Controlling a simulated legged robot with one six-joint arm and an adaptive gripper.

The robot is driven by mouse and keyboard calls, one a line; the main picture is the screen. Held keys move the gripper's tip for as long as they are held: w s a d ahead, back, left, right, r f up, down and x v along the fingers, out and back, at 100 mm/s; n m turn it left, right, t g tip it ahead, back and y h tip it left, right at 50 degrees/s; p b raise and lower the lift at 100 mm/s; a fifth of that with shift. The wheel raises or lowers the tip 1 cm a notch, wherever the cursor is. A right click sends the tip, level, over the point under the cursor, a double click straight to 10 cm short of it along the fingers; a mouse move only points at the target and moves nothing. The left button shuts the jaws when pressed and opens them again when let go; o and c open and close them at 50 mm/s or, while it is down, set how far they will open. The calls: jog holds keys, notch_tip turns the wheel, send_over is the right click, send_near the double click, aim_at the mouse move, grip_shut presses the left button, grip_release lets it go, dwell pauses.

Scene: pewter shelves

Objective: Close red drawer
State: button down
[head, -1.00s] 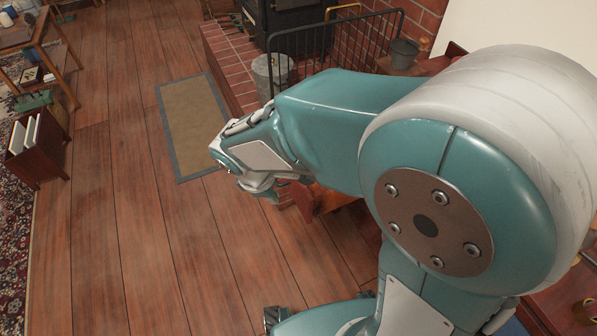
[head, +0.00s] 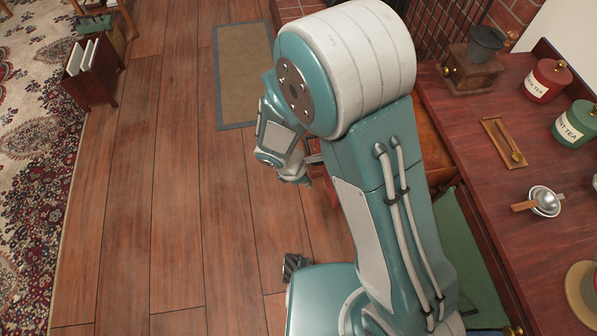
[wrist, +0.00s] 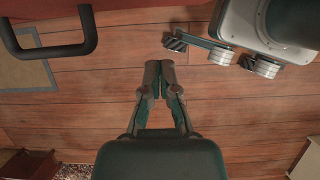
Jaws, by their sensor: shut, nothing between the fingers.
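A red panel (wrist: 140,9), seemingly the red drawer, runs along the top of the wrist view. A dark bar handle (wrist: 52,46) stands out at its upper left. My gripper (wrist: 159,72) is shut and empty in the middle of the wrist view, below the panel and right of the handle, apart from both in the picture. In the head view my gripper (head: 303,179) hangs over the floor left of the wooden desk. My arm hides much of the desk's front there, so I cannot tell how far the drawer stands out.
The desk top (head: 468,150) holds a coffee grinder (head: 470,68), a red tea tin (head: 548,80), a green tea tin (head: 577,123) and a strainer (head: 544,201). A green cloth-like surface (head: 455,250) lies beside the desk. The plank floor (head: 180,200) at left is clear.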

jog(key=d, duration=0.1)
jog(key=w+d+f, duration=0.1)
jog(key=d, duration=0.2)
jog(key=shift+w+f, duration=0.15)
jog(key=shift+d, duration=0.15)
